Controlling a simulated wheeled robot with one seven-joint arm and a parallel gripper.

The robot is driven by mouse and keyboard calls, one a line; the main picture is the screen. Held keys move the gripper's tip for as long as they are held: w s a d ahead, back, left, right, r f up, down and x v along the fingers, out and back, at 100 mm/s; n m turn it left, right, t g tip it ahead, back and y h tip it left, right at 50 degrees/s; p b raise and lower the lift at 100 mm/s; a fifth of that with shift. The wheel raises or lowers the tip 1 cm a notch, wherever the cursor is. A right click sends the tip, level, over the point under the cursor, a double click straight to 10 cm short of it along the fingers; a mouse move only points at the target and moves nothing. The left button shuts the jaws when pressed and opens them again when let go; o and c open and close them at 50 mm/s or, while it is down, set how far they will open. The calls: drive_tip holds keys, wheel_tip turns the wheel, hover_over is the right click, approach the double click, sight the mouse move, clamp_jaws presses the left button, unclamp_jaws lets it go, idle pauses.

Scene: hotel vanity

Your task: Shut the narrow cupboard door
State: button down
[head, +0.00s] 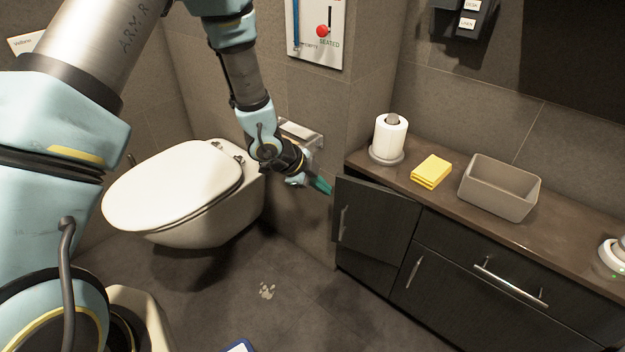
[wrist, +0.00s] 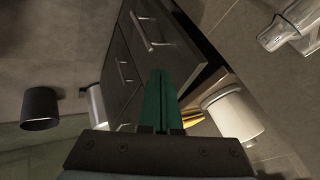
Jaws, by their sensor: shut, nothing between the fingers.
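The narrow cupboard door (head: 378,238) is the dark panel at the left end of the vanity in the head view, with a silver upright handle (head: 343,223) near its left edge. It stands slightly ajar, its left side out from the cabinet and a dark gap showing under the counter. My gripper (head: 321,186) is at the door's upper left edge, with its green fingers shut and empty. I cannot tell whether they touch the door. In the wrist view the shut green fingers (wrist: 160,100) point towards dark cabinet fronts with silver handles.
The counter (head: 450,197) holds a paper roll (head: 390,136), a yellow cloth (head: 431,171) and a grey bin (head: 499,187). A toilet (head: 185,190) stands left of my gripper. The drawer handle (head: 511,283) sticks out. Floor before the door is clear.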

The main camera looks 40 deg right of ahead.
drive_tip(key=shift+w+d+f+p, duration=0.25)
drive_tip(key=shift+d+f, duration=0.15)
drive_tip(key=shift+d, duration=0.5)
drive_tip(key=shift+w+d+f+p, duration=0.15)
drive_tip(key=shift+w+d+f, duration=0.2)
drive_tip(key=shift+d, duration=0.55)
drive_tip(key=shift+w+d+f+p, duration=0.2)
drive_tip(key=shift+d+f, duration=0.25)
drive_tip(key=shift+d, duration=0.45)
